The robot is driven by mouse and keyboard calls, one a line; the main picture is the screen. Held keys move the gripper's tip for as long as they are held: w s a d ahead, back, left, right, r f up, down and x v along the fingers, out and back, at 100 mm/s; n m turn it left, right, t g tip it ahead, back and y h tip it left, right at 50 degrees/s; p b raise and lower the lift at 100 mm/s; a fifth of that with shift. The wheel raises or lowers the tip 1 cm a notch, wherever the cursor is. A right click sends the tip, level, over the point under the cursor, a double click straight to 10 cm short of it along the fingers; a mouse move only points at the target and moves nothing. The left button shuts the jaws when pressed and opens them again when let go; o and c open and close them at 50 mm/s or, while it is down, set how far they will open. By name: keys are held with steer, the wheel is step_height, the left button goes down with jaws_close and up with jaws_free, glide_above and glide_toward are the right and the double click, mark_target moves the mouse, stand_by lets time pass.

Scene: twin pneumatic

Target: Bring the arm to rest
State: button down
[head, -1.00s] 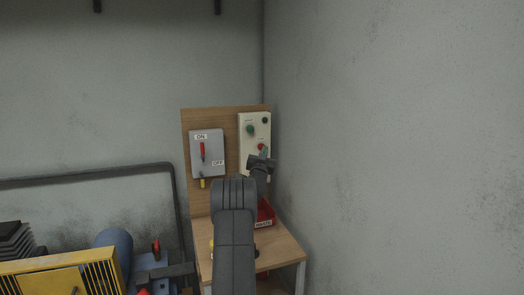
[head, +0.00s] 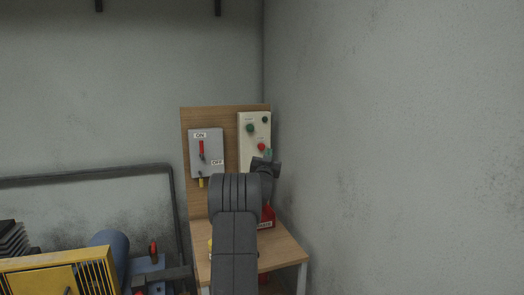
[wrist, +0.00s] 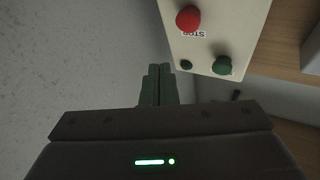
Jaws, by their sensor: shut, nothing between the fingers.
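My gripper (wrist: 158,85) is shut and empty in the wrist view, its two fingers side by side. In the head view its tip (head: 268,154) shows small in front of the lower part of the cream control box (head: 255,124). The box also shows in the wrist view (wrist: 216,48), to the right of the fingers, with a red stop button (wrist: 188,19) and a green knob (wrist: 222,65). I see no clear contact between the fingers and the box. My arm is bent and reaches up over the table, hiding part of it.
A grey switch box (head: 207,152) with a red lever near ON is on the wooden board (head: 225,112). A red bin (head: 267,216) stands on the small table (head: 284,248). A bare wall (head: 400,150) is close on the right. Yellow machinery (head: 60,278) stands lower left.

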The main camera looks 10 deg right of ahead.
steer(key=w+p, duration=0.1)
steer(key=p, duration=0.1)
steer(key=w+p, duration=0.1)
steer(key=p, duration=0.2)
steer(key=shift+a+r, duration=0.2)
steer(key=shift+r, duration=0.05)
steer(key=p, duration=0.2)
steer(key=shift+w+p, duration=0.15)
steer(key=shift+p, duration=0.15)
steer(key=s+d+b, duration=0.1)
steer(key=s+b, duration=0.5)
steer(key=shift+f+b, duration=0.25)
steer(key=shift+b, duration=0.05)
steer(key=shift+d, duration=0.1)
steer(key=shift+w+r, duration=0.1)
steer(key=shift+w, duration=0.05)
